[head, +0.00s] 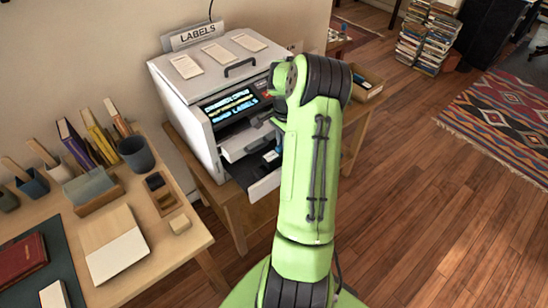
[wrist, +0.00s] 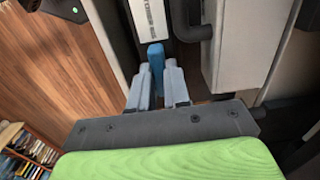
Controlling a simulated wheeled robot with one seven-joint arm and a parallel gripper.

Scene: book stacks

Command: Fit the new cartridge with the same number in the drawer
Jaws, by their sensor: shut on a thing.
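The label printer (head: 205,95) stands on a table with its front open and a lit screen (head: 230,103). In the wrist view, my gripper (wrist: 157,80) is shut on a blue tab (wrist: 156,58). A cartridge with a white printed label (wrist: 150,20) lies straight beyond the tab; its number is not readable. I cannot tell whether it is the new cartridge or how deep it sits. In the head view my arm hides the gripper.
A grey handle (wrist: 190,25) and a pale panel (wrist: 235,45) stand close right of my fingers. A wooden desk (head: 185,240) with books and pots is at left. A cardboard box (head: 368,82) stands right of the printer.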

